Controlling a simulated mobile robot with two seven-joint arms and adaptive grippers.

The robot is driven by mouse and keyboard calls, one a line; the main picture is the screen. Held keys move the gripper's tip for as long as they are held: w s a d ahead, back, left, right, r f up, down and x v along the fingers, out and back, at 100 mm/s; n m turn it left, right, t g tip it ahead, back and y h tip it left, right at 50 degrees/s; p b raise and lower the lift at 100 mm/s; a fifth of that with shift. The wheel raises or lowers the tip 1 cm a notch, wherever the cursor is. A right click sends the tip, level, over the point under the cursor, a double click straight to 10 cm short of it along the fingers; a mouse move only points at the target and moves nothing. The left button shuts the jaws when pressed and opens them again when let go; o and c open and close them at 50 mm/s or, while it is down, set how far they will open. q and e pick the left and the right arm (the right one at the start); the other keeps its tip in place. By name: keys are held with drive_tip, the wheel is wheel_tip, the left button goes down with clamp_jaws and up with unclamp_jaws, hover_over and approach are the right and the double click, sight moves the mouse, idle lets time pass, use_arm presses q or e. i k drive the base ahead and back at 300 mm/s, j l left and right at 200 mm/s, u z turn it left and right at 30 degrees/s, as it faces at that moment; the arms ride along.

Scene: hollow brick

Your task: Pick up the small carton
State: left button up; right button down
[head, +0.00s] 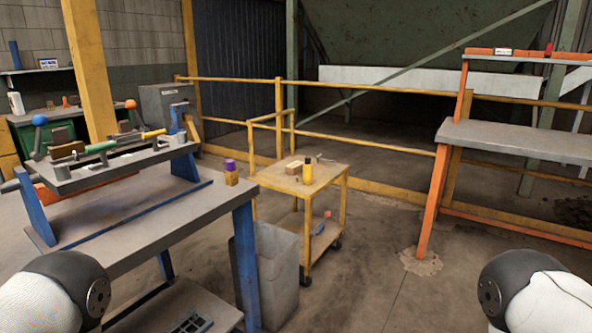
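A small brown box that looks like the small carton (294,167) lies on the top of a yellow cart (268,178) in the middle of the head view. A yellow cylinder with a dark top (307,171) stands just right of it. Another small brown block with a purple top (231,173) stands on the grey workbench at the left. Only rounded white and black parts of my two arms show at the lower corners. Neither gripper is in view, so I cannot see what they hold.
The grey workbench (150,235) with a raised rack of tools (95,165) fills the left. A grey bin (270,275) stands between it and the cart. Yellow railings (370,143) run behind the cart. An orange-framed shelf (520,140) stands right. The floor right of the cart is clear.

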sight(294, 168)
drive_tip(key=i+l+u, duration=0.35)
drive_tip(key=i+l, duration=0.7)
drive_tip(key=i, duration=0.4)
drive_tip(key=i+l+u, duration=0.3)
drive_tip(key=i+l, duration=1)
drive_tip(key=l, duration=0.15)
